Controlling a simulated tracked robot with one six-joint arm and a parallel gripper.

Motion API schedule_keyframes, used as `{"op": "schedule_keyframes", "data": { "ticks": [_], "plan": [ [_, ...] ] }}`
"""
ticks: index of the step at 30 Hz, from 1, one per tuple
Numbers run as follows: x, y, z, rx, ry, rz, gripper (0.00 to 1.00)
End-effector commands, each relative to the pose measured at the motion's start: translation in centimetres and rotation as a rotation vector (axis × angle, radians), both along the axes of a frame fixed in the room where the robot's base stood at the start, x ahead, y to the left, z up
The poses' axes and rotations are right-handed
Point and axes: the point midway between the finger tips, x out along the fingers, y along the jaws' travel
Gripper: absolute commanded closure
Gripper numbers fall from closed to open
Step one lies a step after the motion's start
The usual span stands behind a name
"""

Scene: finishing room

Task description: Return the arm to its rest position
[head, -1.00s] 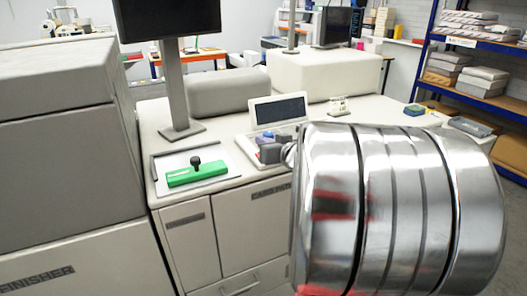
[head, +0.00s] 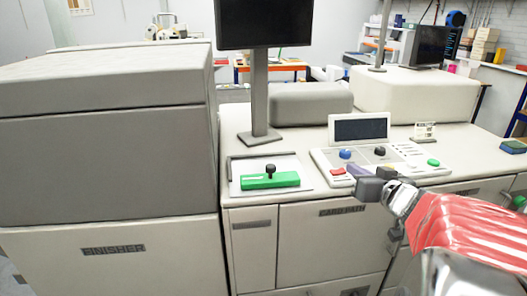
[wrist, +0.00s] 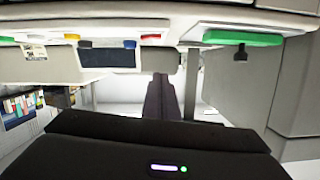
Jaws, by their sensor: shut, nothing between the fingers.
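My gripper (head: 358,180) shows at the right of centre in the head view, its dark fingers together and empty. It appears in front of the control console (head: 322,160), hiding part of its lower edge; I cannot tell the gap between them. My arm, shiny red and silver, runs from it to the lower right. In the wrist view, which is upside down, the shut fingers (wrist: 160,82) point up the picture from the dark gripper body, with the counter beyond.
A green block (head: 270,181) with a black knob lies on a tray (head: 235,177) at the counter's left. A monitor (head: 264,24) stands on a post behind it. The large finisher cabinet (head: 110,165) fills the left. Counter space right of the console is mostly clear.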

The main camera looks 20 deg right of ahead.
Motion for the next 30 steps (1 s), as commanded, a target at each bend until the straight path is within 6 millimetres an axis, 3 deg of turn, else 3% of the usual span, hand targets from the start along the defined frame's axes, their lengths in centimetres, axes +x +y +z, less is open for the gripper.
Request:
{"op": "schedule_keyframes", "data": {
  "ticks": [17, 25, 30],
  "plan": [
    [0.9, 0.6, 0.6, -0.056, -0.007, -0.015, 1.0],
    [2.5, 2.3, 1.5, -0.22, 0.015, -0.081, 1.0],
    [2.9, 4.0, 1.0, -0.297, 0.069, -0.109, 1.0]
  ]
}}
